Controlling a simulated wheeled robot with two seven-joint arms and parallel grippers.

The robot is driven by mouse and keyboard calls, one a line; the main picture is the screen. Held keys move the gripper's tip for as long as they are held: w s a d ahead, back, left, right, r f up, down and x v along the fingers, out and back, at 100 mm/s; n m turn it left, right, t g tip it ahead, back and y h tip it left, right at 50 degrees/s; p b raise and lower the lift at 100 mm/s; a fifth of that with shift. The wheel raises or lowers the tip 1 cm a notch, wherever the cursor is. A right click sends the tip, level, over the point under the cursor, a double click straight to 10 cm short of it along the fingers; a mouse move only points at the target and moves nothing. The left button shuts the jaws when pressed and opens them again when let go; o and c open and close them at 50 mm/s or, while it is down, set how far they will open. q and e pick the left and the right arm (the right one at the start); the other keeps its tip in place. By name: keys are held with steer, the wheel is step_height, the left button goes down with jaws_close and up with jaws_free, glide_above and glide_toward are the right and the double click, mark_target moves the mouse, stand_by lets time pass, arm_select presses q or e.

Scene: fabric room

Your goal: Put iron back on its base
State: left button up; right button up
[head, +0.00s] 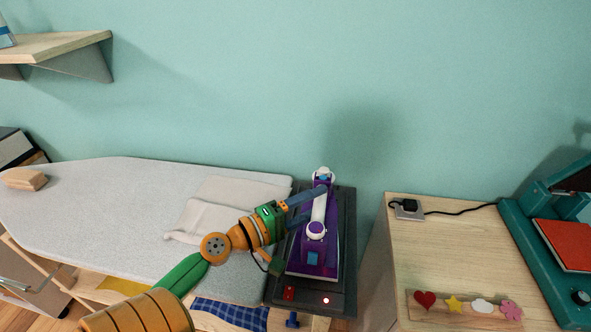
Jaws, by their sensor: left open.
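The purple and white iron (318,256) is over its dark base (345,285) at the right end of the ironing board. It appears to rest on the base, its long axis along the base; its underside is hidden. My left gripper (313,203) reaches in from the left at the iron's white handle. Its jaws are open, with the fingers beside or partly around the handle; I cannot tell whether they touch it. A red light glows at the base's front edge. My right gripper is not in view.
The ironing board (110,215) carries a folded light cloth (225,205) and a wooden block (25,179). A wooden cabinet (440,260) on the right holds a socket (408,209), a decorated strip (465,307) and a teal press (540,255). A shelf (55,46) hangs upper left.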

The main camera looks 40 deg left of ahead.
arm_select(q)
steer(key=b+v, duration=0.4)
steer(key=v, duration=0.6)
steer(key=shift+s, duration=0.3)
